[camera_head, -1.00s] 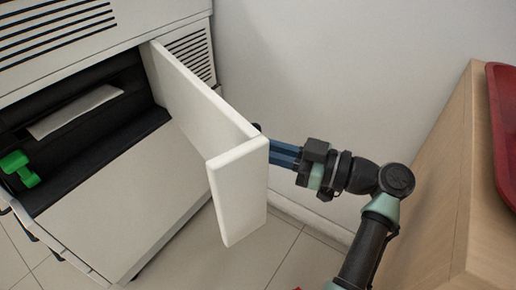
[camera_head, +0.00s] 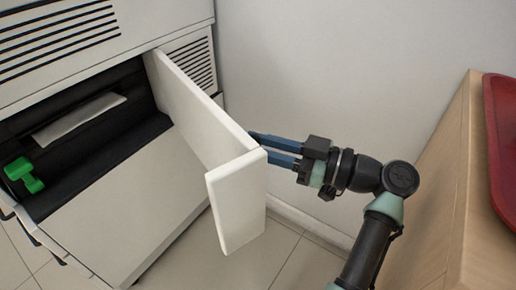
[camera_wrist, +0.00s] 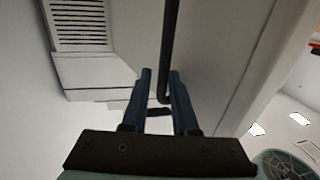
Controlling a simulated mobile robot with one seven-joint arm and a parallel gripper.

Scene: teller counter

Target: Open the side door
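The side door (camera_head: 190,105) is a white panel with a turned front lip (camera_head: 238,200). It stands swung out from the white machine (camera_head: 130,210), leaving the dark compartment (camera_head: 75,140) exposed. My gripper (camera_head: 262,144) is at the right, outer side of the door near its free end, fingers parted. In the wrist view the two blue fingers (camera_wrist: 160,74) point at the door with a dark bar (camera_wrist: 168,35), likely the handle, showing between or just beyond their tips. I cannot tell whether they touch it. The handle is hidden behind the door in the head view.
A green lever (camera_head: 22,174) and a pale strip (camera_head: 80,118) are inside the compartment. A wooden counter (camera_head: 440,190) with a red tray (camera_head: 503,130) stands at the right. A grey wall (camera_head: 350,70) is behind my arm. Tiled floor shows below the door.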

